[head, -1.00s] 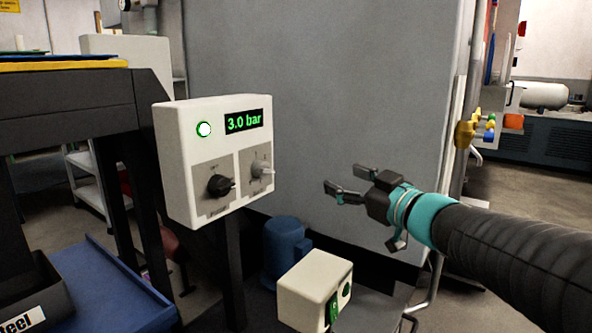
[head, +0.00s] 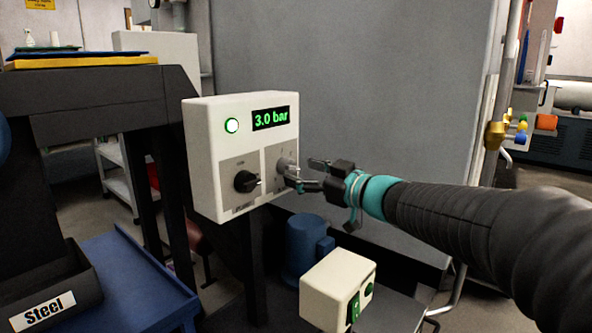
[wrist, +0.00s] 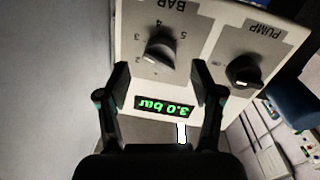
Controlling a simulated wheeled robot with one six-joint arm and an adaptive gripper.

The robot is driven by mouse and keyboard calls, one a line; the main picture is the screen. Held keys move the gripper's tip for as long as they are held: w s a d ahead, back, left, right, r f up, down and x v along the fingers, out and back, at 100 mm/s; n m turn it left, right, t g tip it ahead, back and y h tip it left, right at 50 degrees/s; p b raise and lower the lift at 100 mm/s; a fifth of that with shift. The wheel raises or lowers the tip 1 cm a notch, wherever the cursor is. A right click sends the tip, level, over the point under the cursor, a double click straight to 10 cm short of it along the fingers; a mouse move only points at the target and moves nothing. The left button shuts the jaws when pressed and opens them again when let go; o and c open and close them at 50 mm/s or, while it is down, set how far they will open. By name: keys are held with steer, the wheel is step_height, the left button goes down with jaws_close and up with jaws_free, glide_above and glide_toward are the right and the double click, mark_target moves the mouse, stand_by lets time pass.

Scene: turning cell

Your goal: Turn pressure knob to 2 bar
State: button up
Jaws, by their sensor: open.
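The control box (head: 205,150) has a green display (head: 270,118) reading 3.0 bar. In the wrist view my gripper (wrist: 161,76) is open and empty, and the knob lies beyond the gap between the fingertips. I see no contact with the knob.
The black pump knob (head: 245,181) is left of the pressure knob, close to my gripper. A lit lamp (head: 231,125) is above it. A cream switch box (head: 335,287) and a blue motor (head: 303,250) stand below. A grey machine wall (head: 350,85) is behind.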

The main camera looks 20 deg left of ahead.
steer(key=shift+x, duration=1.5)
steer(key=c, duration=1.1)
steer(key=shift+c, duration=0.2)
steer(key=n+b, duration=0.6)
steer(key=n, duration=0.4)
steer(key=shift+f+n+y, duration=0.15)
steer(key=shift+n+y, duration=0.15)
steer(key=shift+n, duration=0.4)
